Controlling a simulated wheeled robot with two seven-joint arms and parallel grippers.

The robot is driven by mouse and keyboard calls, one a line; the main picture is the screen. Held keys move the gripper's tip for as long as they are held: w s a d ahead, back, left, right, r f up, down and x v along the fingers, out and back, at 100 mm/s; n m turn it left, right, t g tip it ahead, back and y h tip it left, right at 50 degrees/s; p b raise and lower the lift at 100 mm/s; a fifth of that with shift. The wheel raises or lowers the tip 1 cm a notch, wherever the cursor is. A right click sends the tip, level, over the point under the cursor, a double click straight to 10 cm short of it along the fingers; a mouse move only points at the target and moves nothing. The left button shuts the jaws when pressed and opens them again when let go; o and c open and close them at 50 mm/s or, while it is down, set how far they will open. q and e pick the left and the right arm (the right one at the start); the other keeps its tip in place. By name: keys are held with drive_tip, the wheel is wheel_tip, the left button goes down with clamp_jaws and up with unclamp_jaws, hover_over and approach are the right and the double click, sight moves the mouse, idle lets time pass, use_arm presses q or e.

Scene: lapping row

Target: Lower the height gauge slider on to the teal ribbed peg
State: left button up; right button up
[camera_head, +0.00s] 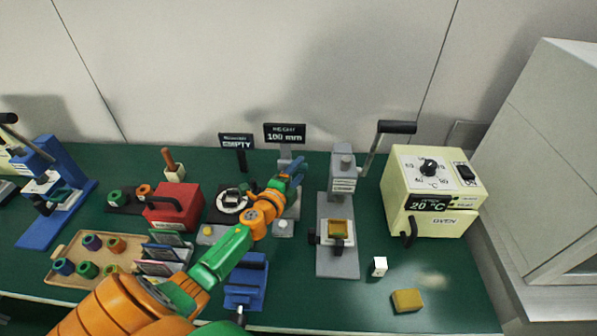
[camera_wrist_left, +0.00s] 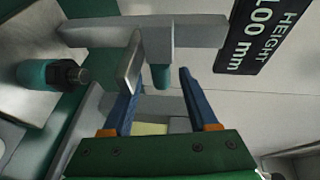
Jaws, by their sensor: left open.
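The height gauge (camera_head: 286,153) stands at the back middle under a sign (camera_head: 284,133) reading 100 mm. In the head view my gripper hides the slider and peg. My right gripper is out of view.
Left of my arm are a red box (camera_head: 173,207) and a tan tray (camera_head: 70,250) of coloured pegs. Right of the gauge stand a grey lever press (camera_head: 339,258) and the cream oven (camera_head: 428,215). A yellow block (camera_head: 407,300) and white block (camera_head: 379,266) lie front right.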

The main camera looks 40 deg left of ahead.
use_arm(q)
drive_tip(key=shift+w, duration=0.25)
clamp_jaws()
idle(1.4)
